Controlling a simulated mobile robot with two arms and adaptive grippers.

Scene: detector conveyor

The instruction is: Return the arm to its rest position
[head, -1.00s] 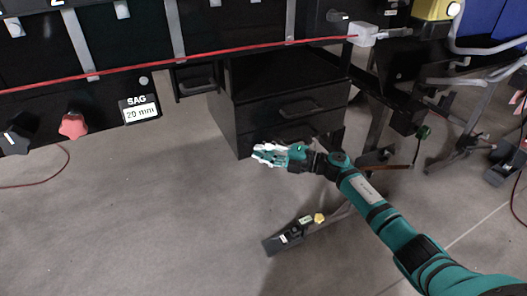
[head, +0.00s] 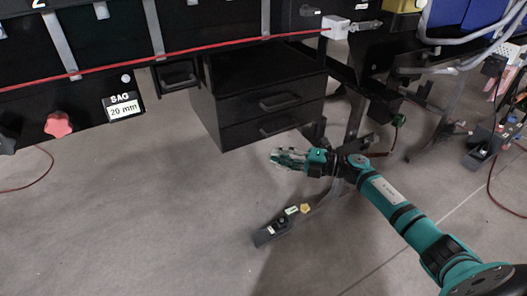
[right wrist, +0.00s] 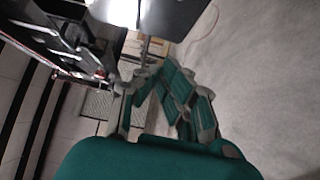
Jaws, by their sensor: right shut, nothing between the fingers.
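My right arm (head: 400,210) reaches in from the lower right in the head view, its teal links stretched toward the middle over the grey floor. My right gripper (head: 275,158) is at its end, in front of and below the black drawer unit. The gripper is shut and empty; its fingers also show close together in the right wrist view (right wrist: 160,82). It appears apart from the drawers. My left gripper is not in view.
A red cable (head: 190,54) runs along the conveyor. A black foot (head: 270,233) with a yellow knob lies below the gripper. Open floor (head: 120,220) is at left.

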